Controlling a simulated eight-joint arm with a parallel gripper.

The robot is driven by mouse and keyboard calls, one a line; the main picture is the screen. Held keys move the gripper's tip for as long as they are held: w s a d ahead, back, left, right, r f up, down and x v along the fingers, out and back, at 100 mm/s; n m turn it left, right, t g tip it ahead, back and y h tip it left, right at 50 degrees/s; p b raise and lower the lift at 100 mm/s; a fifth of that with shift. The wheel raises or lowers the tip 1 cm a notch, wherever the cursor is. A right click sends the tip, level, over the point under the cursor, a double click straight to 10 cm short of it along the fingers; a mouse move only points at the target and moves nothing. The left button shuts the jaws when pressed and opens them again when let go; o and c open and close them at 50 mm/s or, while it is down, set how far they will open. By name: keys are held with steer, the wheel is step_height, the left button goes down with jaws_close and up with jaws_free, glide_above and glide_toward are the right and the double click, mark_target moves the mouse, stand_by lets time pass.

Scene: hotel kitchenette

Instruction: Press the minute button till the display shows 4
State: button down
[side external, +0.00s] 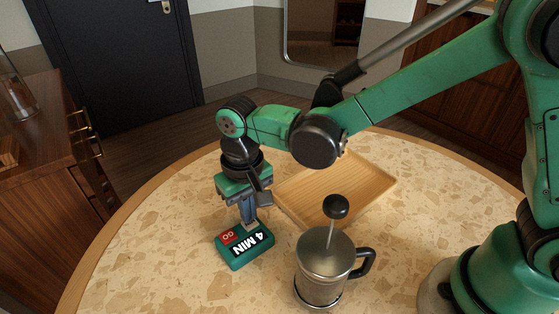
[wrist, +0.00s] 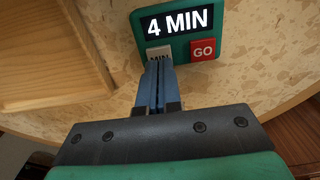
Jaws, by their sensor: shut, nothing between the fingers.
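The green timer (side external: 246,261) lies on the round table, and its black display (wrist: 178,23) reads "4 MIN" in the wrist view. The display also shows in the side view (side external: 252,244). A light grey button marked "MIN" (wrist: 159,52) sits below the display, partly hidden by my fingertips. A red "GO" button (wrist: 203,51) is to its right. My gripper (wrist: 158,64) is shut and empty, its blue fingertips at the lower edge of the MIN button. In the side view my gripper (side external: 249,222) points down at the timer. I cannot tell whether the fingertips touch the button.
A French press (side external: 322,268) with a raised black knob stands right of the timer. A wooden tray (side external: 345,190) lies behind it and also shows in the wrist view (wrist: 45,60). The speckled tabletop (side external: 160,225) is clear left of the timer.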

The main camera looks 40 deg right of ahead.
steer(key=shift+r, duration=3.15)
steer(key=s+d+r+t, duration=0.1)
steer(key=s+d+t, duration=0.1)
steer(key=d, duration=0.6)
steer(key=s+d+r+t, duration=0.2)
steer(key=d+t, duration=0.3)
steer(key=d, duration=0.3)
steer(key=shift+s, duration=0.75)
